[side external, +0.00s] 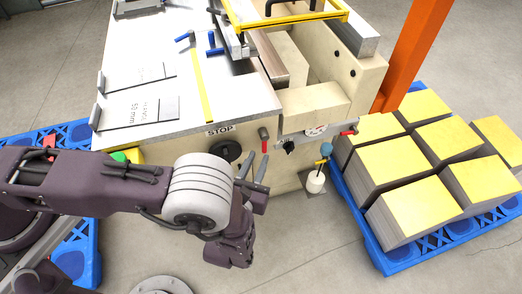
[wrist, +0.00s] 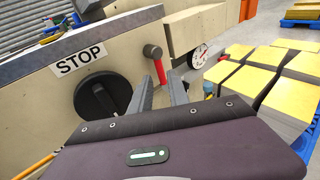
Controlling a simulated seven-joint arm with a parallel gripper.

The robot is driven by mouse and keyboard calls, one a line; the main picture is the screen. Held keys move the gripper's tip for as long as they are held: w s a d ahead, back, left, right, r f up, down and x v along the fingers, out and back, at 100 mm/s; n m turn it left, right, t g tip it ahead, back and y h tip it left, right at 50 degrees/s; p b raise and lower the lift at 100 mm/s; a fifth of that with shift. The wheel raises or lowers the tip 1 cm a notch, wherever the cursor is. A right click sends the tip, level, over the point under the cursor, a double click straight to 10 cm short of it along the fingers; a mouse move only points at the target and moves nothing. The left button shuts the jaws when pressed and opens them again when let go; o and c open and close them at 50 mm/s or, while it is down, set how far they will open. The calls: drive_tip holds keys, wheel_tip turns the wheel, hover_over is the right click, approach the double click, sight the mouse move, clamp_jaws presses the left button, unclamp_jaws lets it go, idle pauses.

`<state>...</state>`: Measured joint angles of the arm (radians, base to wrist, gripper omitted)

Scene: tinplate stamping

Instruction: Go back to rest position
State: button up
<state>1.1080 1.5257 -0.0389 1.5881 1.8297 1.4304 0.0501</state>
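My gripper (side external: 255,166) points at the front of the cream stamping machine (side external: 290,178), below the red-handled lever (side external: 264,138). In the wrist view my gripper (wrist: 160,84) shows two grey fingers with a gap between them, and nothing is seen held. The red lever (wrist: 159,62) appears just beyond the fingertips, in line with the gap; the exact distance is hard to tell. The black STOP knob (wrist: 101,96) is left of the fingers; it also shows in the side view (side external: 223,151).
Blue pallets with yellow-topped stacks (side external: 404,163) stand at the right. An orange post (side external: 412,50) rises behind them. A white-based post with a blue top (side external: 316,183) stands near the machine. A dial (wrist: 199,57) is on the machine face. Open floor (side external: 310,250) lies in front.

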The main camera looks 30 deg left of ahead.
drive_tip(key=v, duration=0.2)
drive_tip(key=shift+s, duration=0.3)
drive_tip(key=shift+r, duration=0.1)
